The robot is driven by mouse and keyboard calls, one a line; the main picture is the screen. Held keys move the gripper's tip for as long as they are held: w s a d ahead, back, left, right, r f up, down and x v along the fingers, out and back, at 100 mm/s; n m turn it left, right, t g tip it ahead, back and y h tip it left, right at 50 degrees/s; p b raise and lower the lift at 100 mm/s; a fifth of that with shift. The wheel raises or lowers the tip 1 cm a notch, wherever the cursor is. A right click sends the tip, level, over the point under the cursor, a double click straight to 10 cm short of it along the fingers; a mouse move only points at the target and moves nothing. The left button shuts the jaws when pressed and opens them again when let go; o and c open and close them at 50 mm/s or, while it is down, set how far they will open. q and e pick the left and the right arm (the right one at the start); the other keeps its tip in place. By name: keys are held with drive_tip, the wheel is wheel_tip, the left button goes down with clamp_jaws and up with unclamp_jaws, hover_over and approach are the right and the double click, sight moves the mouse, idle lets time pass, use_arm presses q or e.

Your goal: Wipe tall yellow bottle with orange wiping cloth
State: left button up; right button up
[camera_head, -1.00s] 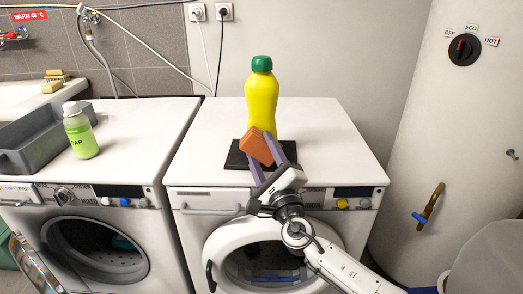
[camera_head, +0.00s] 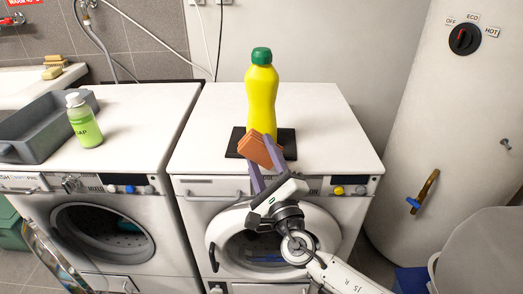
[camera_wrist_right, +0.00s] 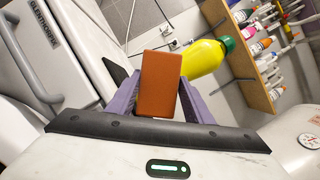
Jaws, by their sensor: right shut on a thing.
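A tall yellow bottle (camera_head: 262,98) with a green cap stands upright on a black mat (camera_head: 288,141) on the right washing machine. My right gripper (camera_head: 262,160) is shut on the folded orange wiping cloth (camera_head: 254,149), just in front of the bottle. In the head view the cloth overlaps the bottle's lower part; I cannot tell whether they touch. In the right wrist view the cloth (camera_wrist_right: 159,85) is between the purple fingers, and the bottle (camera_wrist_right: 203,58) shows behind it to the right. My left gripper is not in view.
The right washing machine top (camera_head: 325,115) is clear around the mat. On the left machine stand a green soap bottle (camera_head: 84,122) and a grey tray (camera_head: 35,140). A white boiler (camera_head: 450,140) is at the right. The wrist view shows a shelf of bottles (camera_wrist_right: 255,60).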

drive_tip(key=shift+s+p, duration=0.75)
drive_tip(key=shift+s, duration=0.75)
